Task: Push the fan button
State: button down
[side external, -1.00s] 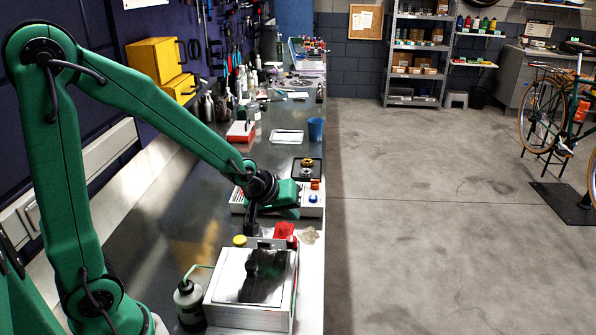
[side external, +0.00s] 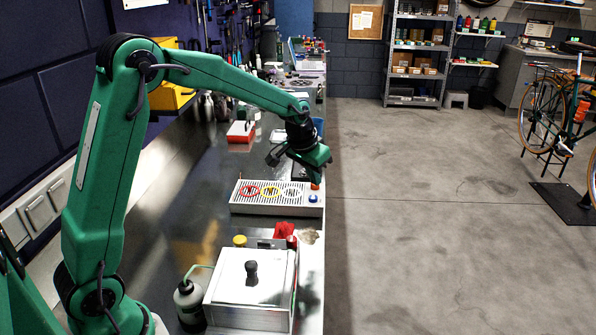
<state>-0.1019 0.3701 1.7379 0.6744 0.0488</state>
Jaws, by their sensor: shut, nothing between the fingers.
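A long white slotted unit (side external: 240,207) lies across the bench, with red, yellow and dark round shapes behind its grille. At its right end are a blue button (side external: 313,198) and, just behind it, an orange button (side external: 315,186), partly hidden by my gripper. No readable label shows which one is the fan button. My gripper (side external: 318,178) is shut and empty. It points down over the right end of the unit, its tip close to the orange button; I cannot tell whether they touch.
A metal box (side external: 230,295) with a black-knobbed lid stands in front, beside a bottle (side external: 188,303). A blue cup (side external: 318,126) stands behind my gripper, near the bench's right edge.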

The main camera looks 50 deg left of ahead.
aim_at(313, 197)
jog(key=w+a+r+m+g, duration=0.4)
jog(key=w+a+m, duration=0.2)
jog(key=m, duration=0.3)
jog(key=shift+a+m, duration=0.3)
jog(key=shift+w+r, duration=0.1)
dwell(0.4)
notch_tip(313, 197, down, 14)
jog(key=shift+f, duration=0.1)
dwell(0.8)
